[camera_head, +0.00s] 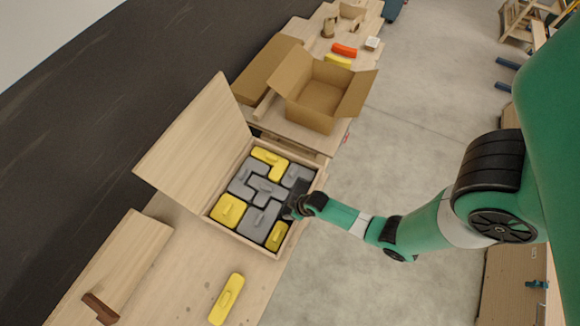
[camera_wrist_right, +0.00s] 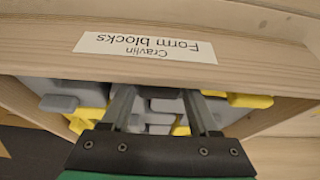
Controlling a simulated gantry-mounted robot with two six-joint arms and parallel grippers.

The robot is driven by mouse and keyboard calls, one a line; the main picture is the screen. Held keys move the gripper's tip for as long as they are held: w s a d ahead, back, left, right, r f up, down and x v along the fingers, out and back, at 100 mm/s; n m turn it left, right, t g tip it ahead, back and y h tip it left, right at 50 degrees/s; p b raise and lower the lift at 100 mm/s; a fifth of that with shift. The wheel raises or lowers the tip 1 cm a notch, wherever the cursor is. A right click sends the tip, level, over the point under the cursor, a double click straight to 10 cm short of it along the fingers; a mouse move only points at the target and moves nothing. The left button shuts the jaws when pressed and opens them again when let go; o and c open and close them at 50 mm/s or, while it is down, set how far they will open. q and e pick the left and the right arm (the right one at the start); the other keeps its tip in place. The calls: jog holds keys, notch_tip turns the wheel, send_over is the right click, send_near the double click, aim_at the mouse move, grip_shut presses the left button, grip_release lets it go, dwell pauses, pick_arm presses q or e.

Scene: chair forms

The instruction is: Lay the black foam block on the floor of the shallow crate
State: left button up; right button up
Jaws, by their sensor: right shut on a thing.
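The shallow crate (camera_head: 222,231) is a wooden box with a raised wooden lid, holding grey and yellow blocks. Its wall shows close up in the right wrist view (camera_wrist_right: 40,60). The black foam block (camera_head: 298,187) is a dark shape at the crate's right side, beside the grey blocks. My right gripper (camera_head: 290,209) reaches over the crate's right wall and is shut on it. In the right wrist view the gripper's fingers (camera_wrist_right: 160,106) point down into the crate. The block's underside and its contact with the floor are hidden. My left gripper is not in view.
An open cardboard box (camera_head: 320,95) stands behind the crate. A loose yellow block (camera_head: 227,298) lies on the table in front. A wooden board (camera_head: 115,265) with a brown piece (camera_head: 100,308) lies at the left. Orange (camera_head: 344,50) and yellow (camera_head: 338,61) pieces lie far back.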

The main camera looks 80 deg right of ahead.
jog(key=shift+f, duration=0.1)
jog(key=o, duration=1)
jog(key=shift+f, duration=0.1)
jog(key=shift+c, duration=0.2)
jog(key=o, duration=0.5)
jog(key=shift+c, duration=0.2)
jog(key=shift+r, duration=0.35)
jog(key=p+v, duration=0.7)
jog(key=v, duration=0.4)
jog(key=shift+s+r+p, duration=0.3)
jog(key=shift+r, duration=0.05)
